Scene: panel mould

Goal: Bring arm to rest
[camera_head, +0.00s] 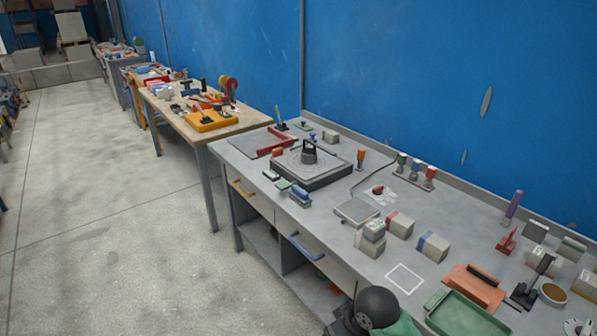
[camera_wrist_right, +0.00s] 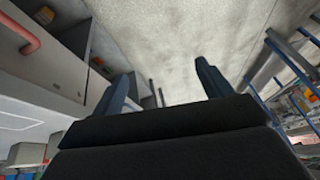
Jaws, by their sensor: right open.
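My right gripper (camera_wrist_right: 163,85) shows in the right wrist view as two dark blue fingers spread well apart, with nothing between them. It points over the bare concrete floor, beside the bench front with its drawers. No gripper can be made out in the head view, and my left gripper is in neither view. The panel mould seems to be the dark square block (camera_head: 312,176) with a black handled piece on top, at the far part of the grey bench.
The grey bench (camera_head: 335,236) runs along a blue wall and carries grey blocks (camera_head: 432,246), a green tray (camera_head: 465,316) and an orange-brown plate (camera_head: 472,285). A wooden table (camera_head: 190,124) with a yellow tray stands farther off. The concrete floor (camera_head: 110,220) at left is clear.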

